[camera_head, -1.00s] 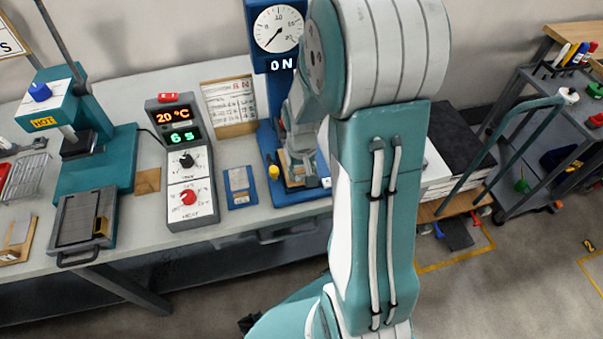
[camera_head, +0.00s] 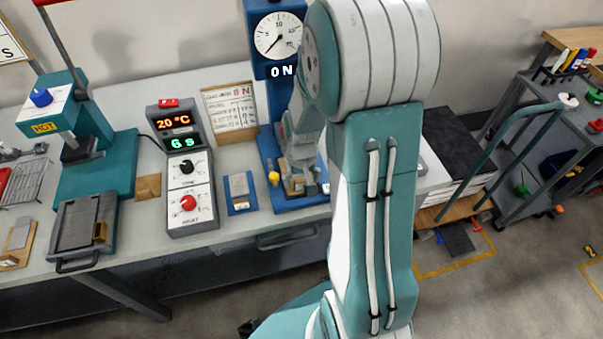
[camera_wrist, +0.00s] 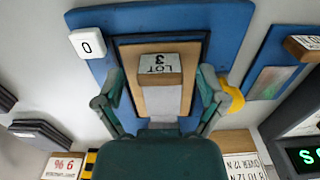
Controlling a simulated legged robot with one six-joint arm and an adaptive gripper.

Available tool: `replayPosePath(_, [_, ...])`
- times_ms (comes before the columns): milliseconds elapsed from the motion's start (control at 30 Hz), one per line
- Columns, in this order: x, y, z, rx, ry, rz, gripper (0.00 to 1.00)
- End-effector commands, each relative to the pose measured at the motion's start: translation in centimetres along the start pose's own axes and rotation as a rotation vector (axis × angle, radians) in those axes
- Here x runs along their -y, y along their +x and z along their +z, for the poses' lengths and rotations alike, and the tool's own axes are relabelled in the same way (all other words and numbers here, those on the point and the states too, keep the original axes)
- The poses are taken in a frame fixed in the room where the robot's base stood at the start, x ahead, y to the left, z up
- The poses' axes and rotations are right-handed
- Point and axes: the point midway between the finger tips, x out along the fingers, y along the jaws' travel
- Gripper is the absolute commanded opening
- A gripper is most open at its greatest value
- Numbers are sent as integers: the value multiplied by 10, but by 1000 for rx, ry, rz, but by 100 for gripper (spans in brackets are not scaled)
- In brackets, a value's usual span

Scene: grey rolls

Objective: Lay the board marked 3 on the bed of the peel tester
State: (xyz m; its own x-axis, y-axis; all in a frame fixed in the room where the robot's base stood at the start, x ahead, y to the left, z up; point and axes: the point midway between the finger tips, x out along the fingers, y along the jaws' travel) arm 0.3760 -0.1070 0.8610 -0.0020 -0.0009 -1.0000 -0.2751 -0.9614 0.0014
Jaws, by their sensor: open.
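The board marked 3 (camera_wrist: 160,66) is brown with a pale strip and an end block lettered "LOT 3". It lies flat over the bed of the blue peel tester (camera_wrist: 228,25) in the wrist view. My gripper (camera_wrist: 161,78) is open, with one finger on each side of the board and gaps visible beside the block. Whether the board touches the bed all over is hard to tell. In the head view the peel tester (camera_head: 258,70) has a dial and reads "0 N"; my gripper (camera_head: 303,165) is low over its base, partly hiding the board.
A white "0" button (camera_wrist: 87,43) and a yellow knob (camera_wrist: 231,96) flank the bed. A timer box (camera_head: 189,180) showing 20 °C and 6 s, a blue plate (camera_head: 240,193) and a teal hot press (camera_head: 105,165) stand left on the bench. A cart (camera_head: 550,130) stands right.

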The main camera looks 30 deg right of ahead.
Motion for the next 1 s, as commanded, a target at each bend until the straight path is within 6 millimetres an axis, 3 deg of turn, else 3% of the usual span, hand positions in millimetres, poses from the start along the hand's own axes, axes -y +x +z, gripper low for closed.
replayPosePath(167, [0,-25,-1,-7,0,0,90])
replayPosePath(500, [0,-95,-1,-7,0,0,90])
replayPosePath(767, [1,-120,0,-4,-1,0,90])
replayPosePath(867, [6,-132,6,-31,-16,0,90])
replayPosePath(1000, [24,-164,28,-117,-65,-3,90])
